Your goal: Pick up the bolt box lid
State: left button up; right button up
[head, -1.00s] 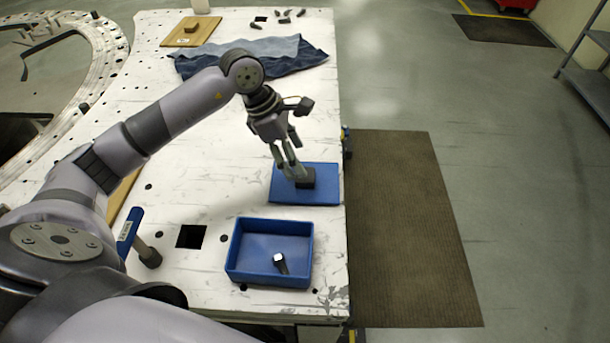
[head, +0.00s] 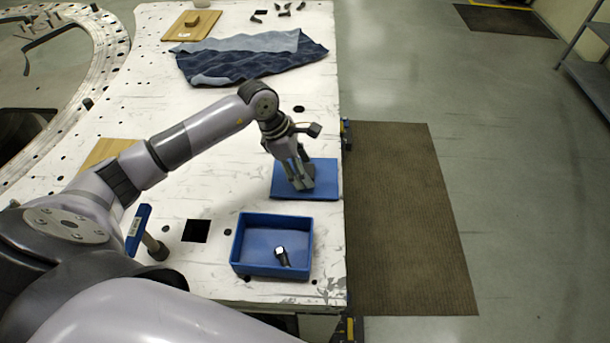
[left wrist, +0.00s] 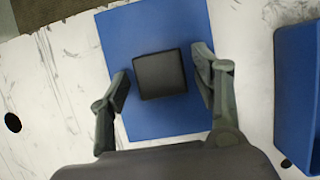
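The bolt box lid is a flat blue panel (head: 318,190) lying on the white table near its right edge. It also shows in the left wrist view (left wrist: 165,35). A dark square knob (left wrist: 160,74) stands on its middle. My left gripper (head: 301,186) is over the lid, and in the left wrist view its open fingers (left wrist: 163,85) stand on either side of the knob with gaps. The open blue bolt box (head: 248,268) stands in front of the lid with a bolt (head: 283,257) inside. My right gripper is not in view.
A blue-handled hammer (head: 139,226) lies left of the box, near a square hole (head: 195,231). A dark blue cloth (head: 250,62), wooden boards and small dark parts lie farther back. The table's right edge is close to the lid.

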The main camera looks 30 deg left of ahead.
pick_arm(q)
jog(key=c, duration=1.1)
jog(key=shift+o, duration=0.2)
jog(key=shift+r, duration=0.1)
